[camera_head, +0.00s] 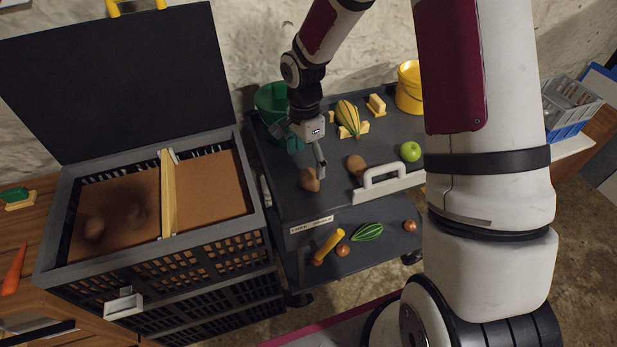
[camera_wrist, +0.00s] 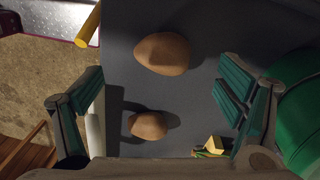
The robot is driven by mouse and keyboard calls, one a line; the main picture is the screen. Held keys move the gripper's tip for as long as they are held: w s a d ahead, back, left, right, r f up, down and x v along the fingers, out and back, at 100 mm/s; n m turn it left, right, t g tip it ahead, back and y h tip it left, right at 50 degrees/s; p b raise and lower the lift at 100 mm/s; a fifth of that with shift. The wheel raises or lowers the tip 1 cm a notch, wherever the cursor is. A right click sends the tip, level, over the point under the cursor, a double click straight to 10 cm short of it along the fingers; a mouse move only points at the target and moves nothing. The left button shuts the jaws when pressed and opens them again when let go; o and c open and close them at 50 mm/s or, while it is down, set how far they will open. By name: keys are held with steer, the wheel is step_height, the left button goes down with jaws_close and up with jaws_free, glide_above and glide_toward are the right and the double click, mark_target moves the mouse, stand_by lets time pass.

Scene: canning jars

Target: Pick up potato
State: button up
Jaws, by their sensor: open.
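Two brown potatoes lie on the dark top shelf of the cart. The left potato (camera_head: 309,181) is close to the front edge, just below one finger of my gripper (camera_head: 298,150). The other potato (camera_head: 356,164) lies to its right, behind the white handle. In the wrist view, the larger-looking potato (camera_wrist: 163,53) and the smaller-looking one (camera_wrist: 148,126) both show between the spread fingers of my gripper (camera_wrist: 160,92). My gripper is open and empty above the shelf. Nothing hides the potatoes in the wrist view.
A green bucket (camera_head: 268,98) stands close behind my gripper. A striped squash (camera_head: 348,117), a green apple (camera_head: 410,151) and a yellow bucket (camera_head: 410,88) share the shelf. The white handle (camera_head: 388,185) edges the front. A divided crate (camera_head: 205,240) stands left.

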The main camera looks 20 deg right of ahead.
mark_target(309, 176)
steer(key=shift+s+d+f, duration=0.1)
steer(key=shift+d+f, duration=0.05)
steer(key=shift+f, duration=3.45)
steer(key=c, duration=0.8)
